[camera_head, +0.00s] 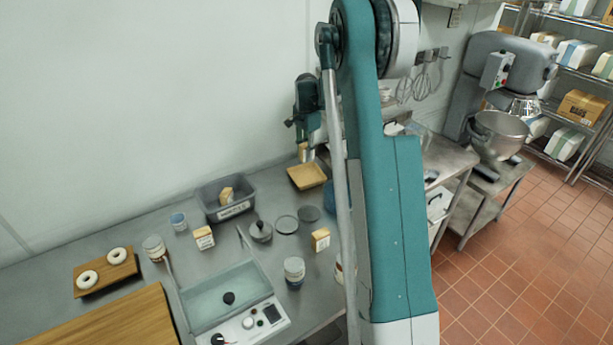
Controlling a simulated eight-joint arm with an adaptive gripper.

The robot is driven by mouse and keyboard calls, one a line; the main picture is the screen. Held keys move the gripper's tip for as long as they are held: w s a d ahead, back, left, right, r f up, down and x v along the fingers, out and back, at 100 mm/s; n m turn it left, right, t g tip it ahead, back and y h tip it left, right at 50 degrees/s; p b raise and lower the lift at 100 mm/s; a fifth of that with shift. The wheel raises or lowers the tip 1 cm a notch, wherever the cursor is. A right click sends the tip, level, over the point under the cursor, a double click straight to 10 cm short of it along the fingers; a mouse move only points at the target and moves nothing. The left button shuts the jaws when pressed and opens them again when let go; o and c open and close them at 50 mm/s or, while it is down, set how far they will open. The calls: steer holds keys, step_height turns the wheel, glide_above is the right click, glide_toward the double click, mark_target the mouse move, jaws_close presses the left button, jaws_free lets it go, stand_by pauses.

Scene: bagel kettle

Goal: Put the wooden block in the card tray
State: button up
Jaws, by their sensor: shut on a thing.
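My gripper (306,143) points down at the back of the steel table, partly behind my own arm. It is shut on a small tan wooden block (303,154), of which only a part shows. The shallow tan card tray (307,177) lies on the table just below and in front of the block. The block appears above the tray's back edge; whether it touches the tray I cannot tell. The tray looks empty, and its right side is close to my arm.
A grey bin (228,211) holding a tan block stands left of the tray. The wall is close behind.

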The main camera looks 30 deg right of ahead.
glide_above(306, 178)
steer(key=shift+d+f, duration=0.2)
steer(key=shift+f, duration=2.95)
steer(key=shift+f, duration=1.85)
steer(key=shift+f, duration=0.15)
steer(key=o, duration=0.5)
steer(key=shift+c, duration=0.2)
steer(key=o, duration=0.5)
steer(key=shift+c, duration=0.2)
